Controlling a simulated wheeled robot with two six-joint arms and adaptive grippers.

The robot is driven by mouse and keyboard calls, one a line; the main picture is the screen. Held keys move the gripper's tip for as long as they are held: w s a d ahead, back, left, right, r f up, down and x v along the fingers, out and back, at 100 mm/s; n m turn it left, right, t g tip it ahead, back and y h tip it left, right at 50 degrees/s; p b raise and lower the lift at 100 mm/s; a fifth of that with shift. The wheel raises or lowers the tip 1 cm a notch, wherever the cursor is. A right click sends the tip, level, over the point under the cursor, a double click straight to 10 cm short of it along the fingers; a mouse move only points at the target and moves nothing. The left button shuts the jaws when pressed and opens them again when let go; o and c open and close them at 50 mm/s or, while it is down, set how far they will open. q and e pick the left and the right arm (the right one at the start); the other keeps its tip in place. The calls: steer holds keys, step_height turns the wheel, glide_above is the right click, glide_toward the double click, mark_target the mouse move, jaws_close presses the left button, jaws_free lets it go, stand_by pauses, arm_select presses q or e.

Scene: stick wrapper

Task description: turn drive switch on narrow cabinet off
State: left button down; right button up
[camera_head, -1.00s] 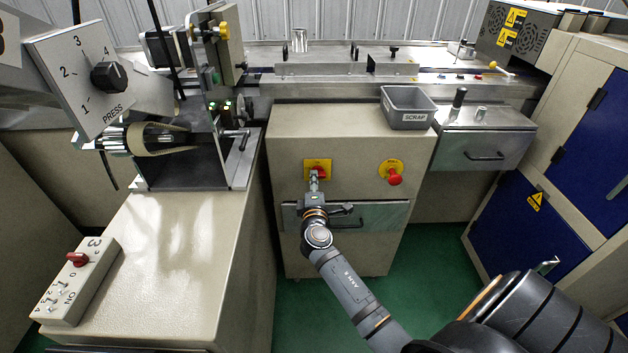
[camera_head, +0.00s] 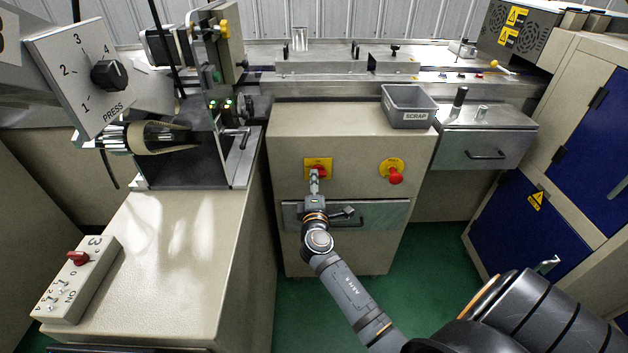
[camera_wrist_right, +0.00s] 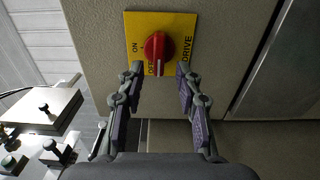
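The drive switch is a red rotary knob (camera_wrist_right: 158,48) on a yellow plate marked ON, OFF and DRIVE (camera_wrist_right: 177,22). Its pale pointer line faces down in the right wrist view, beside the OFF lettering. In the head view the knob (camera_head: 320,171) shows on the front of the narrow cabinet (camera_head: 350,133). My right gripper (camera_wrist_right: 161,70) is open, its fingertips on either side of the knob's lower end and apart from each other. Whether they touch the knob cannot be told. It also shows in the head view (camera_head: 315,177), just below the plate. My left gripper is out of view.
A red push button (camera_head: 396,176) on a yellow disc is on the same cabinet front, to the right. A drawer with a handle (camera_head: 375,215) lies below, behind my wrist. A grey scrap bin (camera_head: 408,104) stands on top. Green floor is free at the right.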

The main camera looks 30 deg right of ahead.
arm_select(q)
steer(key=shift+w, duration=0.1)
arm_select(e)
steer(key=v, duration=0.6)
